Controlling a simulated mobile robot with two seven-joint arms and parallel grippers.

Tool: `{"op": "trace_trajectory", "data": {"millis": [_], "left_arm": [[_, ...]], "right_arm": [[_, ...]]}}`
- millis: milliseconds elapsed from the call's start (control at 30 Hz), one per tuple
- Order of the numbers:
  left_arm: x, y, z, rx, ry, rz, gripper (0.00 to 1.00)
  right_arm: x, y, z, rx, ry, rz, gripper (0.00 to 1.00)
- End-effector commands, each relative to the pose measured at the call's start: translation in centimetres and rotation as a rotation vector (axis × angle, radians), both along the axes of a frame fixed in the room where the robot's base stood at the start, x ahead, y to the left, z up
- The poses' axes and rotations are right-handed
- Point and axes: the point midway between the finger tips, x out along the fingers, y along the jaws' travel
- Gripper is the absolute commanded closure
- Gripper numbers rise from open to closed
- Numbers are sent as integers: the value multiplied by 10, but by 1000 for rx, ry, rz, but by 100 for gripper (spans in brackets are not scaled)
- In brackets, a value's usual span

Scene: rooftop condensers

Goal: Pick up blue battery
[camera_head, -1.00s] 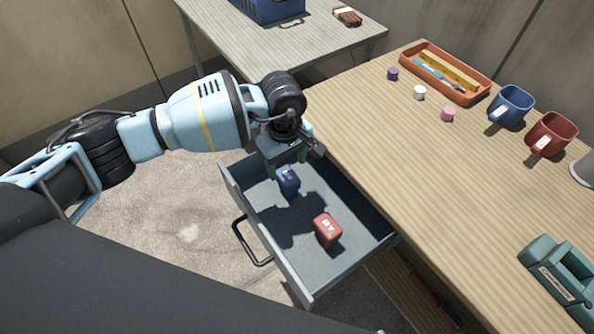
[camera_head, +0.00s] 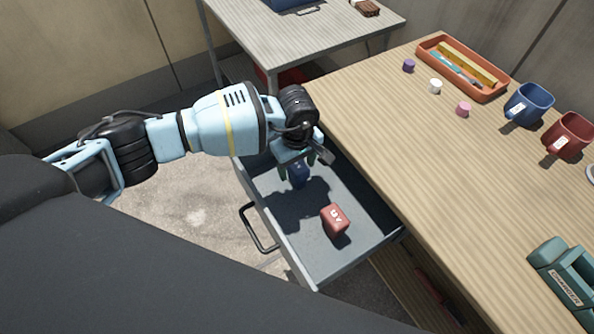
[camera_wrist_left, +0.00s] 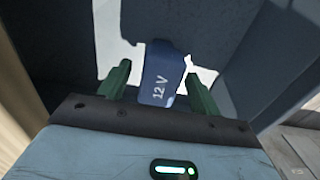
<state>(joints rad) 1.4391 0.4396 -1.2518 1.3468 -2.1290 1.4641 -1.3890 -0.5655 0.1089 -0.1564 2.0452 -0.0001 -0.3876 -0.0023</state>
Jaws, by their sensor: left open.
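The blue battery (camera_head: 299,175) stands in the open drawer, partly hidden in the head view by my left gripper (camera_head: 298,168). In the left wrist view the blue battery (camera_wrist_left: 160,76), marked "12 V", shows between the two green fingers of my left gripper (camera_wrist_left: 157,85). The fingers are open, with a gap on each side of the battery. The gripper points down into the drawer from above. My right gripper is not in view.
A red battery (camera_head: 335,219) stands in the same grey drawer (camera_head: 285,245), nearer its front right. The wooden worktop (camera_head: 420,150) borders the drawer on the right.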

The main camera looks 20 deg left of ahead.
Motion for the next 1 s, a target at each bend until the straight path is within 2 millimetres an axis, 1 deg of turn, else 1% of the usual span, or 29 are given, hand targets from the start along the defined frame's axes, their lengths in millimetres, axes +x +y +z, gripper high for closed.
{"op": "trace_trajectory", "data": {"millis": [33,133,400,467,833,1000], "left_arm": [[-1,0,-7,0,2,1,36],[0,-1,-15,-1,1,1,36],[0,0,-17,-1,-1,0,36],[0,0,-17,-1,-1,0,43],[0,0,-17,-1,-1,0,91],[1,0,-16,-1,-2,0,92]], "right_arm": [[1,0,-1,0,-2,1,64],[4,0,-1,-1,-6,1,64],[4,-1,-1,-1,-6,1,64],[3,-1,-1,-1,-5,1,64],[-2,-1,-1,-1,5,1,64],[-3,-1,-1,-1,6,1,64]]}}
